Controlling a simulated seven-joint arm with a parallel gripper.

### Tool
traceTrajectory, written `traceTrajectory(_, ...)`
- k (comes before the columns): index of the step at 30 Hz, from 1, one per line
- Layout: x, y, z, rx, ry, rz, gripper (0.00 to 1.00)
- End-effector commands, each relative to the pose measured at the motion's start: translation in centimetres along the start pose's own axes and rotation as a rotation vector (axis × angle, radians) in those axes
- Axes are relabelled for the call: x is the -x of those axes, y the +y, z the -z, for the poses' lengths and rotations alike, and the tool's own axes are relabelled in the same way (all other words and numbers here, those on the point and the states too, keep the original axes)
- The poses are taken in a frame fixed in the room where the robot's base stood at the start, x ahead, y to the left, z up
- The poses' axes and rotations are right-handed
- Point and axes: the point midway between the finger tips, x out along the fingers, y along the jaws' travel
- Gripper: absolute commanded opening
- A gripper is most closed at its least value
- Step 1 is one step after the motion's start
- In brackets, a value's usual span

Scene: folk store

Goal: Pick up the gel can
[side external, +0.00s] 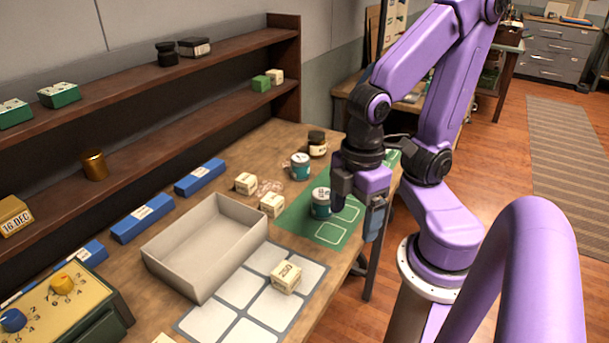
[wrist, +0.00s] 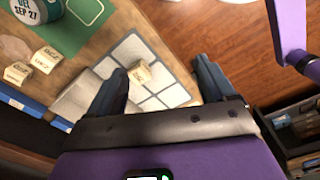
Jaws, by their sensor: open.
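The gel can (side external: 321,203) is teal with a pale lid and stands upright on the green mat. In the wrist view its lid, lettered "SEP 27", and teal side (wrist: 54,10) show at the top left corner, cut off by the frame edge. My gripper (side external: 357,212) is open and empty. In the side view it is just right of the can, partly overlapping it. In the wrist view the open fingers (wrist: 160,72) are well apart from the can. I cannot tell the exact height of the fingers above the mat.
A cream block (side external: 286,277) sits on the white-squared mat (side external: 240,287), beside a grey open tray (side external: 178,287). A teal mug (side external: 300,166), a dark jar (side external: 317,144) and small cream boxes (side external: 271,205) stand behind the can. Shelves line the wall.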

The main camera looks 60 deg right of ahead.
Motion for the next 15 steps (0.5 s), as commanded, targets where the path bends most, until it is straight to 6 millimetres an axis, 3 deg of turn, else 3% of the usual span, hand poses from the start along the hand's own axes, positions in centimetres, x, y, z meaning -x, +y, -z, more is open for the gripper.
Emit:
traceTrajectory(10,0.0,0.1,0.1,-0.009,0.0,0.0,0.93)
traceTrajectory(15,0.0,1.6,1.0,-0.102,-0.001,-0.002,0.93)
